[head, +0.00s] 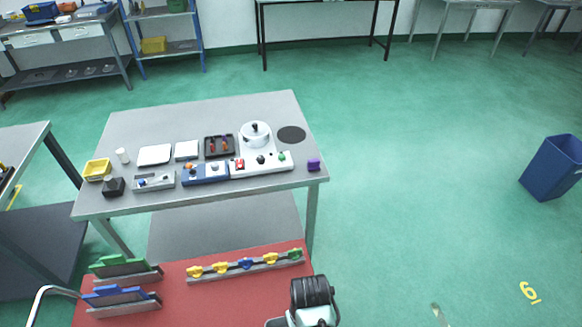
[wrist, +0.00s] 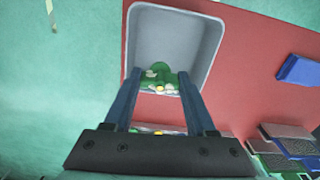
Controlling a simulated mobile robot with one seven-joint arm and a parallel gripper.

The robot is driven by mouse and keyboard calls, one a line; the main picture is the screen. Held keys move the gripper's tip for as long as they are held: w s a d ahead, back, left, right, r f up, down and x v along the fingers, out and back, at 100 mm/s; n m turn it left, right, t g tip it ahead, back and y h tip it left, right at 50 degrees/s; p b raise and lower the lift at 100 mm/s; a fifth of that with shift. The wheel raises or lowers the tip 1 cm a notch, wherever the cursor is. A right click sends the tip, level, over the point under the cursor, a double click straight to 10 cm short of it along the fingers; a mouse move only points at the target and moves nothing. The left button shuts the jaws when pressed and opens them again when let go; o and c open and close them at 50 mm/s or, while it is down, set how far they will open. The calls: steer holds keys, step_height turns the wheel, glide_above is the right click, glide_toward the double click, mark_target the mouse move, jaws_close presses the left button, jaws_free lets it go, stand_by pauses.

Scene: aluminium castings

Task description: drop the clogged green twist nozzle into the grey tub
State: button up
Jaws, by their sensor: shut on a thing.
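My gripper (wrist: 160,76) shows in the wrist view, its two dark blue fingers shut on a green twist nozzle (wrist: 159,72) at their tips. The grey tub (wrist: 174,32) is straight beyond the fingertips, its open inside facing the camera. Green and whitish pieces show between and around the fingertips; I cannot tell which belong to the held nozzle and which lie in the tub. The tub and the fingers do not show in the head view.
The tub is on a red bench top (head: 228,294). A rail of yellow, blue and green nozzles (head: 246,264) and green (head: 124,267) and blue (head: 119,298) slotted holders are on it. A grey table (head: 215,110) with boxes and dishes stands beyond. A blue bin (head: 552,168) stands right.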

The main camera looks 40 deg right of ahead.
steer(key=shift+s+f+b, duration=0.15)
steer(key=shift+f+b, duration=0.25)
steer(key=shift+f, duration=0.2)
step_height(320, 180, down, 4)
steer(key=b, duration=0.4)
steer(key=shift+f, duration=0.1)
steer(key=o, duration=1.4)
step_height(320, 180, up, 13)
steer(key=shift+r+b, duration=0.1)
steer(key=shift+b, duration=0.4)
